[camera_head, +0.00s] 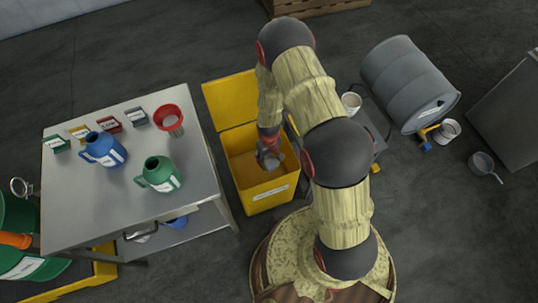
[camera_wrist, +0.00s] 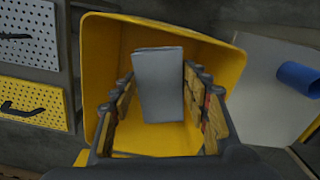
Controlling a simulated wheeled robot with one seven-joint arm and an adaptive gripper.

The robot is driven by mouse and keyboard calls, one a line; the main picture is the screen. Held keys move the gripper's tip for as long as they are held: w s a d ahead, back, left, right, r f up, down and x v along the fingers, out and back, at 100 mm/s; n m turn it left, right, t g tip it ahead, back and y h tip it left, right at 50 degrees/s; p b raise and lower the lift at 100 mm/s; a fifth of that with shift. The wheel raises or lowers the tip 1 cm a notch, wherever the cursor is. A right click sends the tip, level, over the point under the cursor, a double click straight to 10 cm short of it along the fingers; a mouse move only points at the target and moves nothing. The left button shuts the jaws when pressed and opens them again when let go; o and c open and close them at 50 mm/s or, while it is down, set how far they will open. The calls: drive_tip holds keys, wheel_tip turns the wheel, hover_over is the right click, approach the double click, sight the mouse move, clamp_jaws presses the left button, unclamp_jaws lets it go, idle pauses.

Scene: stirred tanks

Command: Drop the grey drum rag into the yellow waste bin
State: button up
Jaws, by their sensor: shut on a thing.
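The yellow waste bin (camera_head: 256,204) stands on the floor right of the steel table, its lid (camera_head: 231,100) raised. My gripper (camera_head: 269,157) points down at the bin's open top. In the wrist view my gripper (camera_wrist: 160,80) is shut on the grey drum rag (camera_wrist: 158,92), a flat folded pale-grey piece between the two fingers. The yellow bin (camera_wrist: 222,52) surrounds the rag and fingers in that view. How deep the rag hangs is hard to tell. In the head view I cannot separate the rag from the gripper.
The steel table (camera_head: 85,205) holds a blue jug (camera_head: 104,150), a green jug (camera_head: 160,174), a red funnel (camera_head: 169,118) and small labelled boxes. A grey drum (camera_head: 405,80) lies at the right, with a white pot (camera_head: 447,130) and a grey pan (camera_head: 483,165) nearby.

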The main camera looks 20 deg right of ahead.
drive_tip(key=w+n, duration=0.2)
drive_tip(key=shift+w+f+n, duration=0.25)
drive_tip(key=shift+f+n, duration=0.05)
drive_tip(key=shift+f, duration=0.1)
drive_tip(key=shift+w+n, duration=0.25)
drive_tip(key=shift+n, duration=0.65)
wheel_tip(320, 180, down, 11)
drive_tip(key=b, duration=0.7)
drive_tip(key=shift+d, duration=0.1)
drive_tip(key=o, duration=1.3)
wheel_tip(320, 180, up, 12)
drive_tip(key=shift+r, duration=0.1)
